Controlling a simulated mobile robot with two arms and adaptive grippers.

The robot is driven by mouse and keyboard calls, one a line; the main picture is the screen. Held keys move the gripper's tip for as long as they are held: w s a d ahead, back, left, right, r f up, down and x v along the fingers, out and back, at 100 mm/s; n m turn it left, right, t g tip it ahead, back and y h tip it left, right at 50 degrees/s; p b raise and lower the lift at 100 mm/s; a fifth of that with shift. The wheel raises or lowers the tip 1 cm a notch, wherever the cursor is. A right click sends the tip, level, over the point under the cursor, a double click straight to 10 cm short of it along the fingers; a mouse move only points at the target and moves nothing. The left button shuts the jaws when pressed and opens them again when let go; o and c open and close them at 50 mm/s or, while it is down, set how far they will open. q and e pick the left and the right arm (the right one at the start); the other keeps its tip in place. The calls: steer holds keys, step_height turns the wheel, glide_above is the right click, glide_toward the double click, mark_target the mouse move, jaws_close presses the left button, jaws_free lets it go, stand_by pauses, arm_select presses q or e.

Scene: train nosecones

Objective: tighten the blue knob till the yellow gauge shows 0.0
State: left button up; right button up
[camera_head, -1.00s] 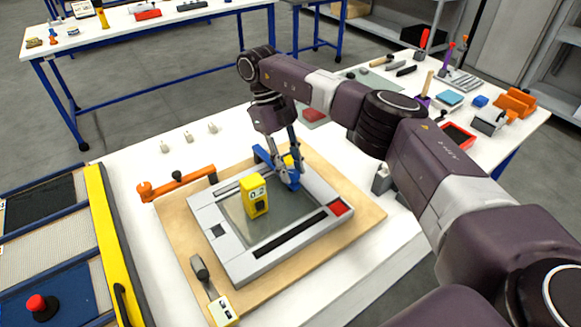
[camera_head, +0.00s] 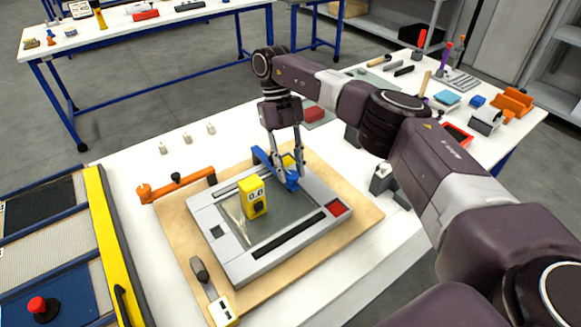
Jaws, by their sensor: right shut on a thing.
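The blue knob (camera_head: 263,157) is a long blue piece at the back edge of a grey frame (camera_head: 245,272) with a glass-like panel. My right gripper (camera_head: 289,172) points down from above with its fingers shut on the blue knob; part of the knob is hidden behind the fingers. The yellow gauge (camera_head: 252,198) stands upright on the panel, just in front and left of the knob. Its small display appears to read 0.0. My left gripper is out of view.
The frame lies on a wooden board (camera_head: 176,229) on a white table. An orange clamp-like tool (camera_head: 160,190) and a grey-handled tool (camera_head: 203,275) lie at the board's edges. Small white pieces (camera_head: 187,138) stand behind. A yellow-edged conveyor (camera_head: 105,230) is at left.

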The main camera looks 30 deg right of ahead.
steer(key=shift+w+r, duration=0.1)
steer(key=o, duration=1.1)
steer(key=shift+a, duration=0.1)
steer(key=shift+o, duration=0.2)
steer(key=v, duration=0.7)
steer(key=shift+r, duration=0.25)
